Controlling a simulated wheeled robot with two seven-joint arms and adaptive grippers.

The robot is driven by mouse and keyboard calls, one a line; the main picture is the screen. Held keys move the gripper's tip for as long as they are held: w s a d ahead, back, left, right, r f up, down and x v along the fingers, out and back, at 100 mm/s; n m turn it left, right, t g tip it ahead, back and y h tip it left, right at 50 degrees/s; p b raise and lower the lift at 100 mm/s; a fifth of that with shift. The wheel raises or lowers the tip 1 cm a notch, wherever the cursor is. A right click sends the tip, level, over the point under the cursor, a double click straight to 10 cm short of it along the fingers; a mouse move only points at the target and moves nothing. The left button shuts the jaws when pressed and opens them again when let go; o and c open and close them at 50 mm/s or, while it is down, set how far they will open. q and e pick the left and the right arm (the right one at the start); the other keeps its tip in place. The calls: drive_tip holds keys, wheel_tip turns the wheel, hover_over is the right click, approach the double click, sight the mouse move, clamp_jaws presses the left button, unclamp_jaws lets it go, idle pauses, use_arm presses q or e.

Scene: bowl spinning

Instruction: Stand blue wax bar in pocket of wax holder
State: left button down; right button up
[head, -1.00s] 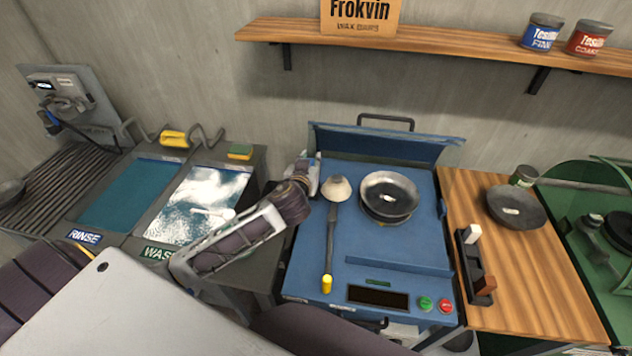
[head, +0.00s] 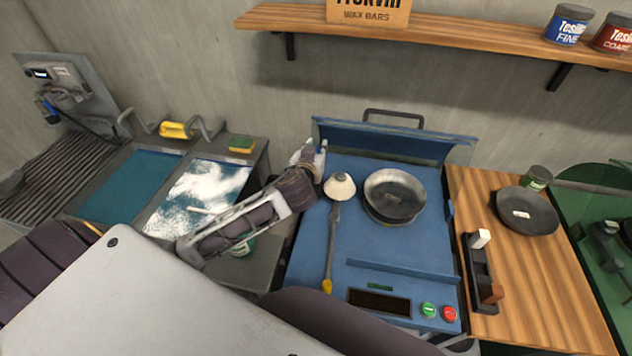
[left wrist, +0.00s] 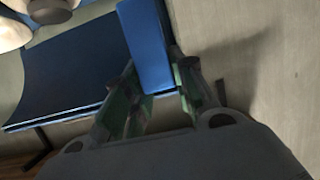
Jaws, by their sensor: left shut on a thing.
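The blue wax bar (left wrist: 146,45) is held between the fingers of my left gripper (left wrist: 150,100) in the left wrist view. In the head view my left gripper (head: 318,155) is at the back left of the blue machine, just left of the pale cone-shaped head; it is shut on the bar, which is small and hard to make out there. The black wax holder (head: 478,278) lies on the wooden top, well to the right of the gripper. A white bar (head: 480,239) stands at its far end and a brown bar (head: 491,294) at its near end, with bare space between. My right gripper is not in view.
The blue machine (head: 390,245) with a metal bowl (head: 395,192) and a cone-headed tool (head: 340,187) lies between gripper and holder. A dark pan (head: 530,213) sits behind the holder. A shelf (head: 440,25) runs above. Rinse and wash basins are left.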

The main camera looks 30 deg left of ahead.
use_arm(q)
drive_tip(key=shift+f, duration=2.9)
drive_tip(key=shift+f, duration=0.1)
drive_tip(key=shift+f+p, duration=0.35)
drive_tip(key=shift+f, duration=1.45)
drive_tip(key=shift+f, duration=0.1)
drive_tip(key=c, duration=1.2)
unclamp_jaws()
